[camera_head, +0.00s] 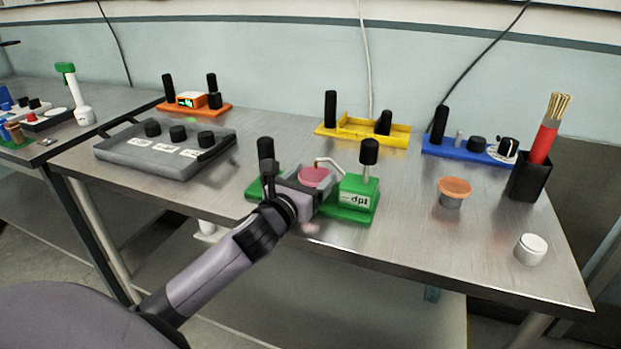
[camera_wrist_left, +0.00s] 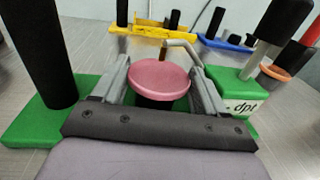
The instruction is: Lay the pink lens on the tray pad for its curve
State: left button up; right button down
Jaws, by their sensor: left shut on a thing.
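The pink lens (camera_head: 313,176) is a round disc at the green module marked "dpt" (camera_head: 352,200), near the table's front edge. In the left wrist view the lens (camera_wrist_left: 160,79) lies flat between the two fingers of my left gripper (camera_wrist_left: 158,85), which is shut on it. A dark round part shows under the lens, and a bent grey arm (camera_wrist_left: 185,48) of the module reaches over to its far edge. The grey tray (camera_head: 118,153) stands at the left, with several labelled pads and black knob-like cylinders on it. My right gripper is in neither view.
An orange module (camera_head: 195,108), a yellow module (camera_head: 365,132) and a blue module (camera_head: 470,152) stand along the back. At the right are an orange-topped cup (camera_head: 454,192), a white-lidded jar (camera_head: 531,249) and a black holder (camera_head: 528,178). The table between tray and yellow module is clear.

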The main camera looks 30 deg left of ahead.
pick_arm(q)
jog(key=shift+f, duration=0.2)
jog(key=o, duration=1.1)
